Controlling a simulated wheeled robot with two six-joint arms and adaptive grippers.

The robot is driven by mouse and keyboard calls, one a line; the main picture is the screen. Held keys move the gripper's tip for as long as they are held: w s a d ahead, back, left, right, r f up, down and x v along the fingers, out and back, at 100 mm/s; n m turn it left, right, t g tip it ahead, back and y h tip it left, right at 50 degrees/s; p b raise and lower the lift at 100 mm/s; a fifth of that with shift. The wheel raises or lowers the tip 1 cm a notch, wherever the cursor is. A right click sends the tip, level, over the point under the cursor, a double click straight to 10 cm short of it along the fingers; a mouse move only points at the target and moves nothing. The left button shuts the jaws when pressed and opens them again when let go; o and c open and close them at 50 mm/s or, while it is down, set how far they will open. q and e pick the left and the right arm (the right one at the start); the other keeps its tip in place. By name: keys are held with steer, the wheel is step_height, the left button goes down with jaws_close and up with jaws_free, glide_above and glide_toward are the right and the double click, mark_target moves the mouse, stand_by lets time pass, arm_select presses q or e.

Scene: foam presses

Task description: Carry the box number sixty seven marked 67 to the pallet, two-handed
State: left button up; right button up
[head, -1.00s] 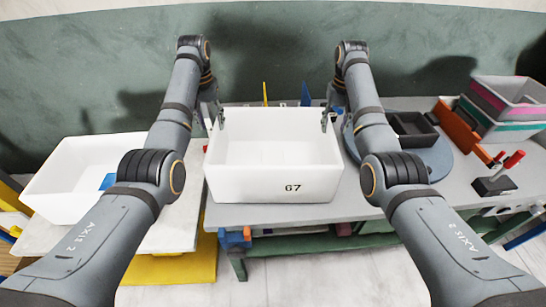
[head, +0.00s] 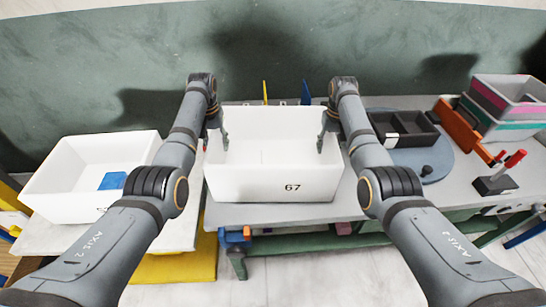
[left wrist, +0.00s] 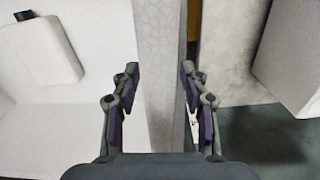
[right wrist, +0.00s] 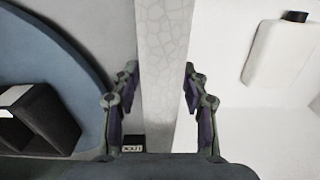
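The white open box marked 67 (head: 240,185) stands on the grey bench, its number facing me. My left gripper (head: 222,143) is at its left side wall, and my right gripper (head: 321,143) is at its right side wall. In the left wrist view the open fingers (left wrist: 160,88) have the wall's rim (left wrist: 160,45) between them. In the right wrist view the open fingers (right wrist: 160,88) likewise straddle the opposite rim (right wrist: 163,40). A white container with a dark cap (right wrist: 280,55) lies inside the box. I cannot tell which surface is the pallet.
Another white box (head: 75,205) with a blue item stands on a pale surface (head: 150,238) at left, above a yellow base (head: 175,268). Right of box 67 are a round blue-grey plate (head: 430,155), a black tray (head: 400,125), an orange block (head: 457,120) and stacked bins (head: 510,90).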

mark_target(214, 132)
arm_select(q)
jaws_close()
arm_select(e)
jaws_close()
